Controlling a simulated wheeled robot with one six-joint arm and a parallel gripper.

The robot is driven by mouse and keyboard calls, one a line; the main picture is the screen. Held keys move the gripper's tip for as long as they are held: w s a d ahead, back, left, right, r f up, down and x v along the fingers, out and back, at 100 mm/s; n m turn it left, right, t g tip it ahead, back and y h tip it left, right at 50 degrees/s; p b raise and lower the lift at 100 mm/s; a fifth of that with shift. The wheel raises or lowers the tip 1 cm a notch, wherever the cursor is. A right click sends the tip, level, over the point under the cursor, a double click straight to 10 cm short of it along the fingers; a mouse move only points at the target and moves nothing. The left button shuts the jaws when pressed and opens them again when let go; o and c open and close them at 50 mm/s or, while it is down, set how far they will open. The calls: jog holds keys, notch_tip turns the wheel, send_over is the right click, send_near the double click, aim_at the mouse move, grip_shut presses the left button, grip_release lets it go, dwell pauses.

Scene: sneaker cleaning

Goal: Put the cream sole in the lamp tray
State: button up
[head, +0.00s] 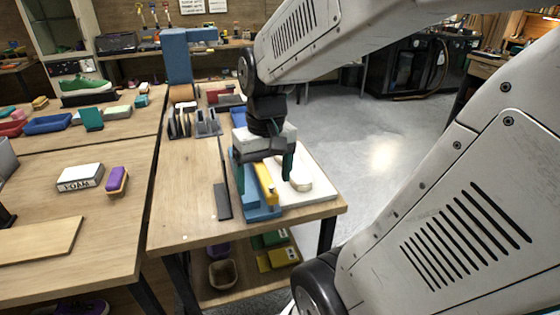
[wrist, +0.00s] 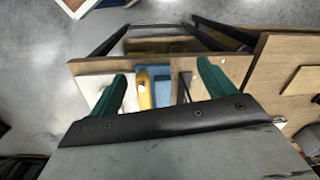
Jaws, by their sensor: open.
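A cream sole-shaped piece (head: 299,180) lies on a white board or tray (head: 318,194) at the right side of the near workbench. The pale board (wrist: 90,84) shows by the left finger. I cannot tell for sure which thing is the lamp tray.
A tall blue stand (head: 178,58) rises at the bench's far end, near a grey rack (head: 208,124). A dark strip (head: 222,200) lies left of the blue block. A lower shelf holds a bowl (head: 222,274). The left table carries a foam block (head: 80,177) and a purple brush (head: 117,180).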

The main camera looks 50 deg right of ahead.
jog(key=w+d+f+m+t, duration=0.1)
jog(key=w+d+f, duration=0.2)
jog(key=d, duration=0.4)
jog(key=w+d+f+m+t, duration=0.1)
jog(key=w+d+f+m, duration=0.1)
jog(key=w+d+f, duration=0.3)
jog(key=t+h, duration=0.2)
jog(key=h, duration=0.1)
send_over(296, 168)
jog(key=shift+s+a+f+n, duration=0.1)
jog(key=shift+a+f+n, duration=0.1)
jog(key=shift+f+n, duration=0.3)
jog(key=shift+w+d+f, duration=0.2)
jog(key=x, duration=0.7)
jog(key=shift+d+f, duration=0.1)
jog(key=shift+d, duration=0.1)
jog(key=c, duration=1.2)
